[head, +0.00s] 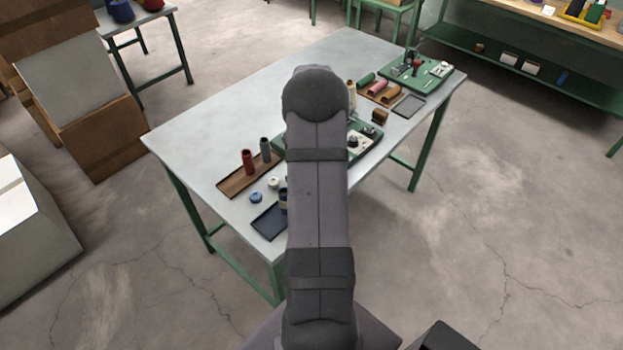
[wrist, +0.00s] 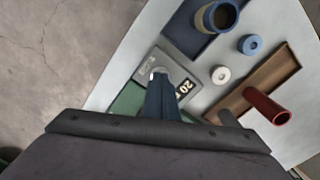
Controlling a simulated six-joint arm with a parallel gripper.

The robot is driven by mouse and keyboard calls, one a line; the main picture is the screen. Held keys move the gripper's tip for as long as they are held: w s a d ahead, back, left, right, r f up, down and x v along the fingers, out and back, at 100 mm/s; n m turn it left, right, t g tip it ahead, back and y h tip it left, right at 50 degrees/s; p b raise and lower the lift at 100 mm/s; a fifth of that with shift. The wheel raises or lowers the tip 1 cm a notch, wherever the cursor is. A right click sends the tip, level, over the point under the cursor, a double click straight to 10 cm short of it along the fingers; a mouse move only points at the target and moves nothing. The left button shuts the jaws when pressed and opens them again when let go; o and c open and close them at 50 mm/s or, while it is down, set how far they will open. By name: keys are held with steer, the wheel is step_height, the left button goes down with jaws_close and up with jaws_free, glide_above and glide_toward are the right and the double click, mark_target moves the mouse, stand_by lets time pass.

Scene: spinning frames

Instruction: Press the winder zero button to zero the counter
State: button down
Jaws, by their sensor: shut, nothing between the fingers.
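In the wrist view, a grey panel (wrist: 146,71) on a green base (wrist: 128,103) carries a counter (wrist: 184,90) with dark digit windows, partly hidden. My gripper (wrist: 158,80) is shut and empty, its narrow dark fingers over the panel left of the counter. A pale round spot (wrist: 156,73), perhaps a button, shows right at the fingertips. I cannot tell whether they touch it. In the head view, my arm hides the gripper and most of the near green machine (head: 369,140); a second green machine (head: 408,74) stands at the table's far right.
On the table (head: 215,120), a brown tray (wrist: 285,72) holds a red spool (wrist: 266,105) and a grey spool (head: 265,147). A dark blue tray (wrist: 185,37) holds a blue cup-like spool (wrist: 216,17). A blue ring (wrist: 250,44) and white ring (wrist: 221,75) lie between.

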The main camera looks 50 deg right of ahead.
step_height(320, 180, up, 7)
steer(key=p, duration=0.5)
steer(key=shift+p, duration=0.4)
stand_by(0.6)
